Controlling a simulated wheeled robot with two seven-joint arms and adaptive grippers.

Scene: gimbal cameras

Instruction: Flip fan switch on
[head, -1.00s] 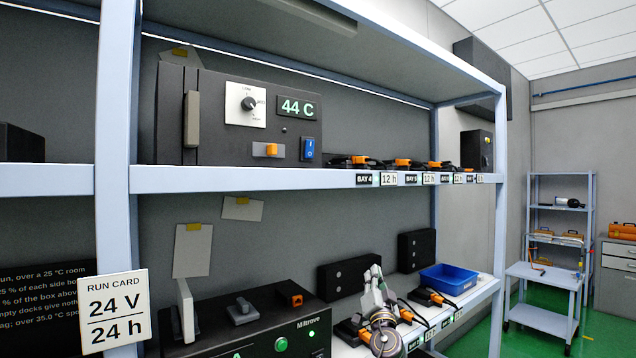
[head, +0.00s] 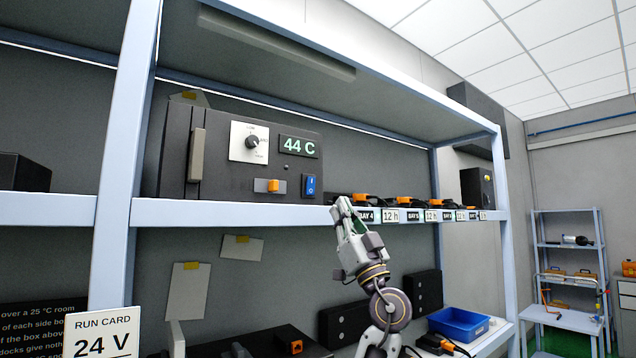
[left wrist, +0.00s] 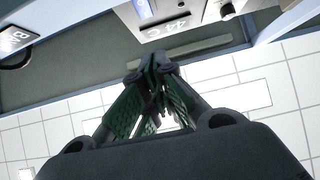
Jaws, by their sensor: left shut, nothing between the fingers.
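A dark box (head: 220,140) stands on the upper shelf with a "44 C" display (head: 298,147). A blue rocker switch (head: 310,186) marked I and O sits at its lower right; I cannot read a fan label on it. An orange slider (head: 273,185) is to its left. My left gripper (head: 343,203) is shut and empty, pointing up at the shelf edge, right of and below the blue switch and apart from it. The left wrist view shows its closed fingers (left wrist: 152,62), with the blue switch (left wrist: 145,8) beyond them. My right gripper is not in view.
A knob (head: 252,143) on a white plate is left of the display. The upper shelf edge (head: 220,215) runs below the box. Several orange-and-black devices (head: 404,202) line the shelf to the right. A blue bin (head: 458,323) stands on the lower shelf.

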